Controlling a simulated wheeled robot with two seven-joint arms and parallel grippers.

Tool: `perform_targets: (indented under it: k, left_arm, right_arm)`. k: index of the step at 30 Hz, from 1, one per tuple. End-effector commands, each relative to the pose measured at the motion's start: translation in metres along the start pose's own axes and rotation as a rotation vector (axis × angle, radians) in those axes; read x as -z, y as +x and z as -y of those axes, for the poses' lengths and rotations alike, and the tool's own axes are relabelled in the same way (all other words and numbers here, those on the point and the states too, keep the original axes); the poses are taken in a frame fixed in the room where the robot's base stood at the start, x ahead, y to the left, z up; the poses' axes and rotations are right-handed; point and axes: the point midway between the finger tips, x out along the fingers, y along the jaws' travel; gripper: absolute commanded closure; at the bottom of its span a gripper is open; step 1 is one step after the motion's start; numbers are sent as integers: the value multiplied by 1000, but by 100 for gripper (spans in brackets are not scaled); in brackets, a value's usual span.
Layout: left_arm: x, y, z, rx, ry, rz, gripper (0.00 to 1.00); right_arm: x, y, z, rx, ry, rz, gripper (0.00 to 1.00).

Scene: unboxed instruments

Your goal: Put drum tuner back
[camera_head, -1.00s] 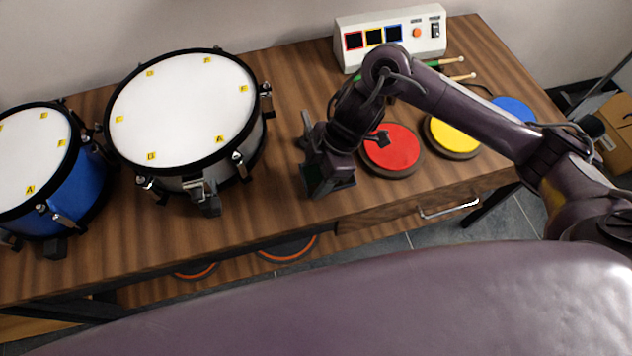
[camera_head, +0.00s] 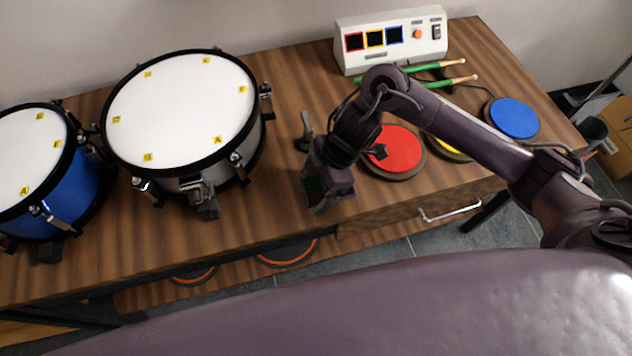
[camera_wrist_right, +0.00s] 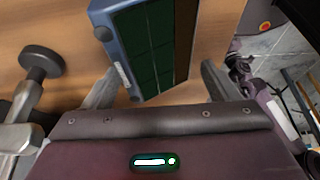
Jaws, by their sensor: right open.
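My right gripper (camera_head: 327,190) is open, pointing down at the table's front part, between the large drum and the red pad. In the right wrist view its fingers (camera_wrist_right: 153,88) stand apart on either side of a blue-grey flat device with a dark green panel (camera_wrist_right: 155,45), which looks like the drum tuner. Its near end lies between the fingers, with gaps to both. In the head view the gripper mostly hides it. A grey T-shaped piece with a round end (camera_wrist_right: 40,64) lies beside the left finger; it also shows in the head view (camera_head: 304,132). My left gripper is out of view.
The large drum (camera_head: 180,110) and blue drum (camera_head: 80,185) stand left on the wooden table (camera_head: 262,215). Red (camera_head: 398,146), yellow and blue (camera_head: 514,117) pads lie right. A white control box (camera_head: 388,42) and green sticks (camera_head: 440,82) are behind.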

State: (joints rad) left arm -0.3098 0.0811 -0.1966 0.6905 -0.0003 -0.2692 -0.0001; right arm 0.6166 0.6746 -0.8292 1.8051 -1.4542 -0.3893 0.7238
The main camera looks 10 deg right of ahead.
Motion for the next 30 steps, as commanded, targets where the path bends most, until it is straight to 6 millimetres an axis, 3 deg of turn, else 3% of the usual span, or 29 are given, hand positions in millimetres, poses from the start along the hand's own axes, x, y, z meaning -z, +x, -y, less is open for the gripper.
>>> perform_targets:
  k: [5,8,10,21,30]
  left_arm:
    - [0,-2,0,0,0,-1,100]
    - [-7,-6,0,0,1,4,100]
    - [-24,-8,0,0,4,19,100]
    - [-18,-28,0,0,3,12,100]
    - [-17,-30,0,-1,3,12,100]
  right_arm:
    - [2,-5,-1,-2,-1,0,19]
    - [1,-19,-2,-4,-2,2,19]
    - [1,-34,-2,-6,-2,3,19]
    - [1,-106,-1,-4,0,3,19]
    - [1,-123,0,0,0,1,19]
